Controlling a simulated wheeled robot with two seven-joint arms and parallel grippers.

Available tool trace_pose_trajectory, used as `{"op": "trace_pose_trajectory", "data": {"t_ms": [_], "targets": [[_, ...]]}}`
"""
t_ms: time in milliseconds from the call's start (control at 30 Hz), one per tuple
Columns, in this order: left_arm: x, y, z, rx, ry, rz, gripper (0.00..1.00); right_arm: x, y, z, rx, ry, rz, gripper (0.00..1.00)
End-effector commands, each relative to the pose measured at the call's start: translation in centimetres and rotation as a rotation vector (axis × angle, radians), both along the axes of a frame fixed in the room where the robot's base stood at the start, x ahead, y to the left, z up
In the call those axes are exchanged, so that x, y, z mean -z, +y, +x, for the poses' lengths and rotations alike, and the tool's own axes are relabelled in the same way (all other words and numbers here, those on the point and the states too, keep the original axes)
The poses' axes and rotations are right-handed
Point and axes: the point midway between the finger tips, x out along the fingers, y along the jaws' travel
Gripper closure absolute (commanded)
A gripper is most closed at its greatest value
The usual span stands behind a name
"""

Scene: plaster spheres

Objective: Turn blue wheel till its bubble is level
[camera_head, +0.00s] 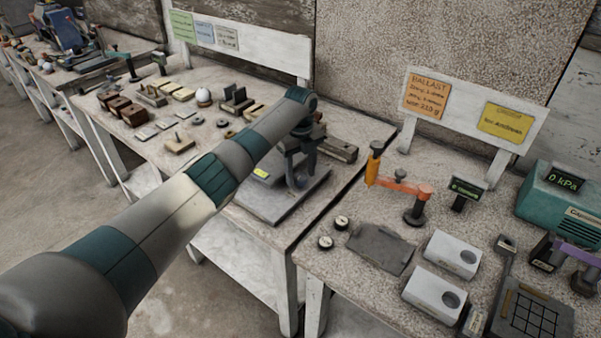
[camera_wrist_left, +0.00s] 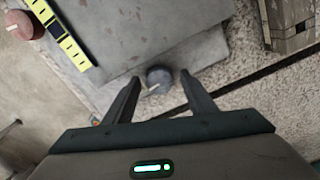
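The blue wheel (camera_wrist_left: 159,76) is a small dark blue-grey knob with a pale pointer, at the edge of a grey plate (camera_wrist_left: 185,45) in the left wrist view. My left gripper (camera_wrist_left: 160,78) is open, with one finger on each side of the wheel and a gap on both sides. In the head view my left gripper (camera_head: 299,172) points down over the grey plate (camera_head: 262,207), and I cannot make out the wheel there. A yellow strip with black marks (camera_wrist_left: 62,38) lies on the plate beside a red wheel (camera_wrist_left: 24,25). I cannot make out a bubble. My right gripper is not in view.
Blocks and a white ball (camera_head: 203,96) sit farther back on this table. An orange-handled tool (camera_head: 400,187), white boxes (camera_head: 452,254) and a teal gauge (camera_head: 560,195) stand on the right table. A wooden block (camera_wrist_left: 292,22) is close to the plate.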

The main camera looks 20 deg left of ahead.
Motion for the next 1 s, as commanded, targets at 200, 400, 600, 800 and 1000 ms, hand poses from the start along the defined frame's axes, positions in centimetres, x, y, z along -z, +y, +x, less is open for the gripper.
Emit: {"op": "trace_pose_trajectory", "data": {"t_ms": [200, 400, 600, 800, 1000], "targets": [[0.1, 0.0, -0.1, 0.0, 0.002, 0.001, 0.49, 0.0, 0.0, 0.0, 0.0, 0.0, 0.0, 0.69], [-0.5, 0.0, 0.0, -0.001, 0.002, 0.001, 0.49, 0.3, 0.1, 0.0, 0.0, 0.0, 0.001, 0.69], [-2.7, 0.0, 0.0, -0.001, -0.001, 0.001, 0.49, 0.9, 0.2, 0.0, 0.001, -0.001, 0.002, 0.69], [-6.3, 0.0, 0.0, 0.0, -0.001, -0.001, 0.49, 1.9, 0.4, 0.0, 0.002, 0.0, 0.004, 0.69], [-10.5, 0.0, 0.0, 0.0, -0.001, 0.0, 0.49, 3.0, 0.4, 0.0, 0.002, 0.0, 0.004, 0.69]]}}
